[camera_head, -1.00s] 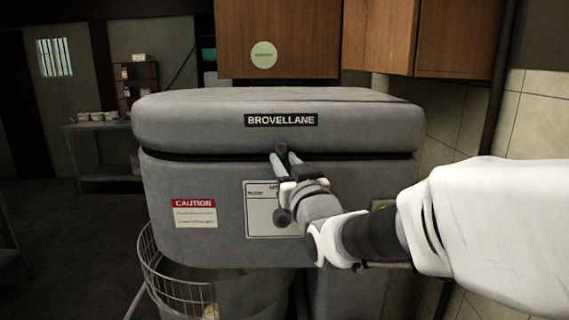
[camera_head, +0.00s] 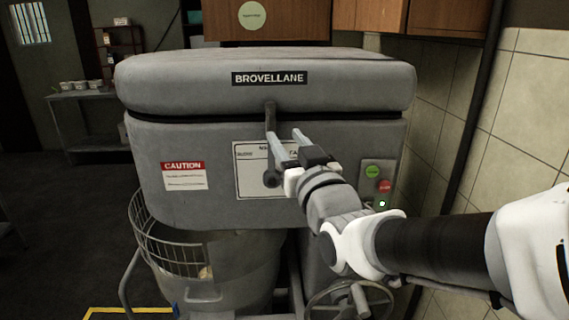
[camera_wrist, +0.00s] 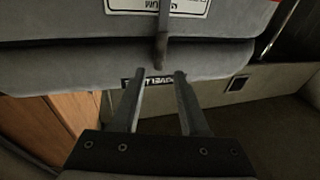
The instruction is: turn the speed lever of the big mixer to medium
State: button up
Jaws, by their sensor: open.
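The speed lever (camera_head: 270,120) is a dark grey bar on the front of the big grey mixer (camera_head: 330,155). It points straight up from a round pivot (camera_head: 272,180) over a white dial plate (camera_head: 246,183), whose marks are partly hidden. My gripper (camera_head: 283,134) is open and empty in front of the lever, with its left finger crossing it in the picture. In the wrist view, the lever (camera_wrist: 162,42) lines up with the gap of my gripper (camera_wrist: 157,74), around the fingertips. I cannot tell whether they touch.
Green and red buttons (camera_head: 378,178) sit right of the dial on the mixer. A wire guard (camera_head: 165,240) and the bowl (camera_head: 240,270) are below, with a handwheel (camera_head: 350,300) at lower right. A tiled wall (camera_head: 460,130) stands close on the right. Open floor lies left.

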jog(key=b+v, duration=0.7)
jog(key=v, duration=0.2)
jog(key=shift+s, duration=0.2)
jog(key=shift+d, duration=0.1)
jog(key=s+d+f+m+g+h, duration=0.1)
jog(key=d+f+g+h, duration=0.15)
jog(key=f, duration=0.35)
jog(key=s+d+f+g+h, duration=0.1)
jog(key=d+f+g, duration=0.15)
jog(key=f, duration=0.25)
jog(key=s+d+f+m+g+h, duration=0.2)
jog(key=s+d+f+g, duration=0.2)
jog(key=s+f+g, duration=0.5)
notch_tip(320, 180, up, 13)
jog(key=s+p, duration=0.1)
jog(key=p, duration=1.3)
jog(key=shift+s+r+t, duration=0.25)
jog(key=shift+s+t, duration=0.05)
jog(key=shift+a, duration=0.1)
